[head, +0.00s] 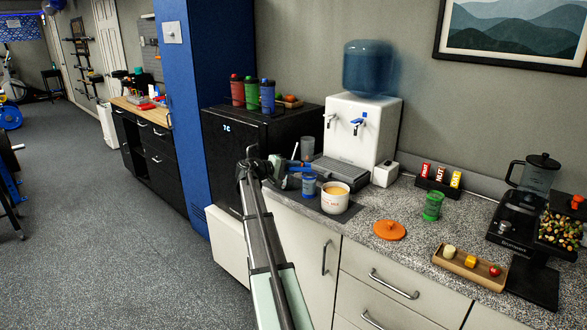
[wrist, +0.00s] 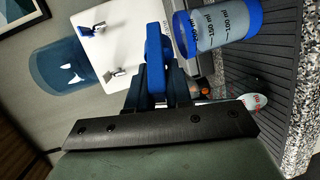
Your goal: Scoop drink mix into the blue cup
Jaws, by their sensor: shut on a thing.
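My gripper (head: 284,168) is shut on a slim bright-blue piece, seemingly the scoop's handle (wrist: 158,60), which stands up between the fingers in the wrist view. Its bowl cannot be made out, nor any powder in it. The blue cup (head: 309,186) stands upright on the counter just right of my gripper; it also shows close beyond the fingers in the wrist view (wrist: 217,28). The open cream-white tub (head: 335,202), with tan drink mix inside, stands right of the cup on a dark mat. An orange lid (head: 389,230) lies flat farther right.
A water dispenser (head: 358,133) stands behind the cup. A green cup (head: 433,206), a wooden tray (head: 468,269) and a coffee maker (head: 525,200) are to the right. A black fridge (head: 250,150) with shaker cups on top is left. The counter around the lid is partly clear.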

